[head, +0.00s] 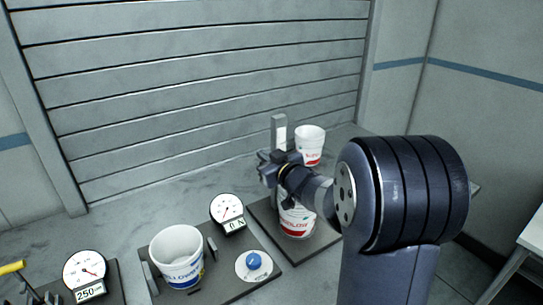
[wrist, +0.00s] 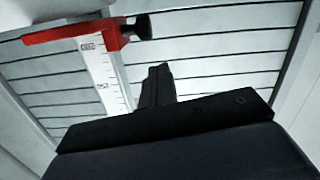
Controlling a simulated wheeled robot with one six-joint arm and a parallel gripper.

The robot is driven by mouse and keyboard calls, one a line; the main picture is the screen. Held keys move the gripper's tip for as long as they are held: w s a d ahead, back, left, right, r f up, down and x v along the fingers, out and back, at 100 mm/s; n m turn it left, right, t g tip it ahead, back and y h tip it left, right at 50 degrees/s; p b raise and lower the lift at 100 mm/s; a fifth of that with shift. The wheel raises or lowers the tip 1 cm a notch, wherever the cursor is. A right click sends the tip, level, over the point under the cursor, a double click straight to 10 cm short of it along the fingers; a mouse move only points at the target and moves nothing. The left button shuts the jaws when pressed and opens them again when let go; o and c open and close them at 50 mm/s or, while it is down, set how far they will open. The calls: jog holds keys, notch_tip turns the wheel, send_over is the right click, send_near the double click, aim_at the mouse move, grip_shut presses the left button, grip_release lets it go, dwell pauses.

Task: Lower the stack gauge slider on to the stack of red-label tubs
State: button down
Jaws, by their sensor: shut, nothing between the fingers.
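The stack gauge's pale upright post (head: 279,130) rises behind my gripper in the head view. In the wrist view its white scale (wrist: 103,75) carries printed numbers. The red slider (wrist: 75,31), with a black knob (wrist: 138,27), sits across the scale at the upper left. My gripper (wrist: 158,72) is shut and empty, below and right of the slider in the picture, apart from it. In the head view my gripper (head: 266,160) covers part of the gauge. A red-label tub (head: 297,220) stands below my arm, partly hidden; another (head: 310,146) shows above the arm. Whether they form one stack is unclear.
A blue-and-yellow-label tub (head: 177,262) stands on a dark plate at the front. Beside it are a dial (head: 227,208) and a blue knob (head: 253,261). Another dial (head: 86,272) and a yellow handle (head: 12,267) are at the left. A slatted shutter (head: 190,90) closes the back.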

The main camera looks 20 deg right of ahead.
jog(key=shift+w+d+f, duration=0.1)
jog(key=shift+f, duration=0.45)
jog(key=shift+w+d+f, duration=0.1)
jog(key=shift+f, duration=0.45)
jog(key=shift+f, duration=0.1)
jog(key=shift+f+b, duration=0.6)
jog(key=shift+f, duration=0.1)
